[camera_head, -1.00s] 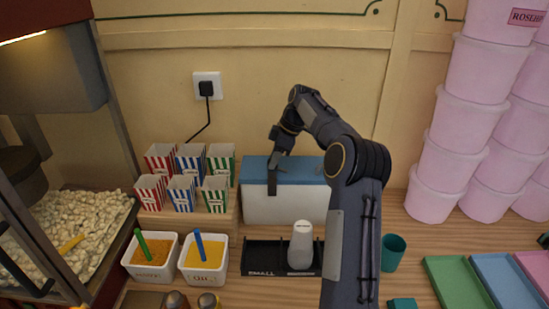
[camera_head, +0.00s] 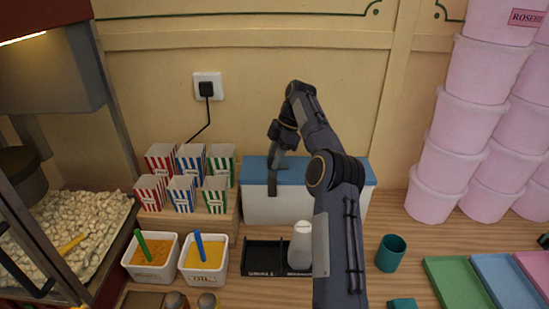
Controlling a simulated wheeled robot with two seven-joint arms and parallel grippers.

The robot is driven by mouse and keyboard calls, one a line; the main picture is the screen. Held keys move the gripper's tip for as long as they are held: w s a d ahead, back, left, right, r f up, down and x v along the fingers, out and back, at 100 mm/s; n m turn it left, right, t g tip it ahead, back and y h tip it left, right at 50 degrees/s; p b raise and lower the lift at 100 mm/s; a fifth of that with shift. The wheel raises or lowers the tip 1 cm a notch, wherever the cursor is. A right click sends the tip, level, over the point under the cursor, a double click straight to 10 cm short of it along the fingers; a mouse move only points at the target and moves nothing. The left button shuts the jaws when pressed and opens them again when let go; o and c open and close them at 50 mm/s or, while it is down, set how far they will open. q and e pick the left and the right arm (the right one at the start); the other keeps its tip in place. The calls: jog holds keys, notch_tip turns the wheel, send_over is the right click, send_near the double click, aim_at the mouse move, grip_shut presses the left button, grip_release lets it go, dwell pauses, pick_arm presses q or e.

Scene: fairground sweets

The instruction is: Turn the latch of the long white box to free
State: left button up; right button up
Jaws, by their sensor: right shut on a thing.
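The long white box (camera_head: 258,210) with a blue lid (camera_head: 345,174) stands against the back wall on the wooden counter. My right gripper (camera_head: 272,188) points down at the front left of the box, at the edge of the lid. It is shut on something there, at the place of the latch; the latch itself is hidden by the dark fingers. My right arm covers part of the box's right side. My left gripper does not show.
Striped popcorn cartons (camera_head: 187,163) stand on a wooden step left of the box. A black tray (camera_head: 262,257) with a white shaker (camera_head: 301,246) lies in front. A teal cup (camera_head: 391,252) stands to the right. Pink tubs (camera_head: 440,190) are stacked at the right.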

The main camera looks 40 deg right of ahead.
jog(key=o, duration=1)
